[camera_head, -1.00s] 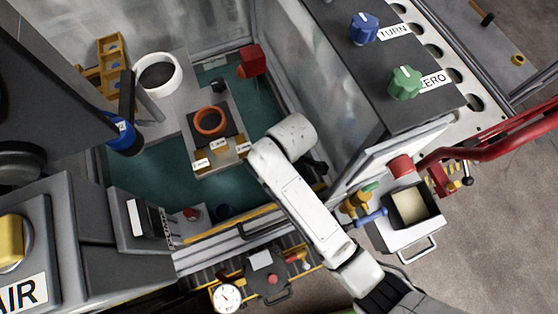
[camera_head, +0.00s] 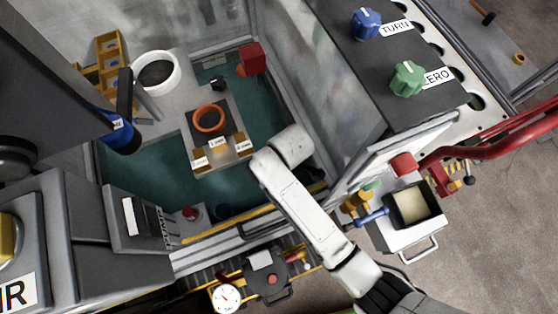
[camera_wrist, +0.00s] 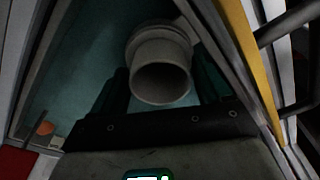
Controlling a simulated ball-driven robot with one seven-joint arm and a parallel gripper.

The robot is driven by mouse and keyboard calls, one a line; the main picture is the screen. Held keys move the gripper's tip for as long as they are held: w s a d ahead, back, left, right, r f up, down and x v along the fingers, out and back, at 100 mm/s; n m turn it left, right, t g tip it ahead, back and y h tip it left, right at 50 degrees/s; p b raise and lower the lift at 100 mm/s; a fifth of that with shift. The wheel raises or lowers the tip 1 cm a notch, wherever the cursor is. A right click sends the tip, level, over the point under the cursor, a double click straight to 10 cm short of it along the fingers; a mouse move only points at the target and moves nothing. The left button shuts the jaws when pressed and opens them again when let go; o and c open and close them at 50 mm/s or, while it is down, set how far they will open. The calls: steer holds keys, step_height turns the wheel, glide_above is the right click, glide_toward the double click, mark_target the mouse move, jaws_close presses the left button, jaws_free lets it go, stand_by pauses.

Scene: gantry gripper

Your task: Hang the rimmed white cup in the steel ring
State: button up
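A pale grey-white round piece with a wider rim, which looks like the rimmed cup (camera_wrist: 160,55), shows in the wrist view. Its dark round end faces the camera and its wider rim lies farther away. The dark fingers of my gripper (camera_wrist: 162,88) stand apart on either side of its narrower part. Whether they touch it is not clear. In the head view my white arm hides the gripper and this piece. I cannot clearly pick out the steel ring in either view.
A grey block with an orange ring (camera_head: 209,118) stands on the teal floor, with a thick white round holder (camera_head: 157,72) behind it. A red box (camera_head: 252,58) is at the back. A yellow-edged sill (camera_head: 230,222) and a panel with knobs (camera_head: 407,78) border the bay.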

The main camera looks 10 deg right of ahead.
steer(key=shift+o, duration=1.1)
step_height(320, 180, up, 12)
steer(key=d+p, duration=0.1)
steer(key=shift+s+d+r+p, duration=0.15)
steer(key=shift+s+d+p, duration=0.05)
steer(key=shift+s+p, duration=0.15)
